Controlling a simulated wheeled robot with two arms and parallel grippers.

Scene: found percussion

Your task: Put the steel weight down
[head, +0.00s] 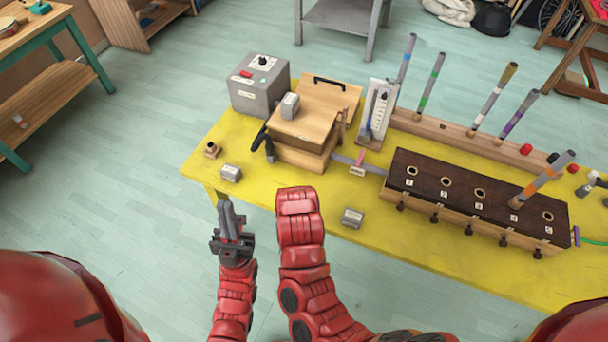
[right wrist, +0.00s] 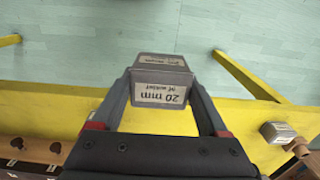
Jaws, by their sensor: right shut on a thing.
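A grey steel weight (right wrist: 160,90) with a white label reading "20 mm" sits between the fingers of my right gripper (right wrist: 162,88), which is shut on it. In the right wrist view it shows against the floor and yellow table edge; whether it touches anything is unclear. In the head view my red right forearm hides this gripper and weight. Similar grey weights lie at the table's front left (head: 231,173), front middle (head: 352,217) and on the wooden bellows box (head: 290,105). My left gripper (head: 229,212) is off the table's front edge, with no visible load; its finger gap is unclear.
The yellow table (head: 400,245) carries a grey box (head: 259,85), the bellows box (head: 303,130), a gauge (head: 377,112) and a dark wind chest (head: 475,195) with holes and one tube standing in it. More tubes stand in a rack behind. Bare table lies around the front middle weight.

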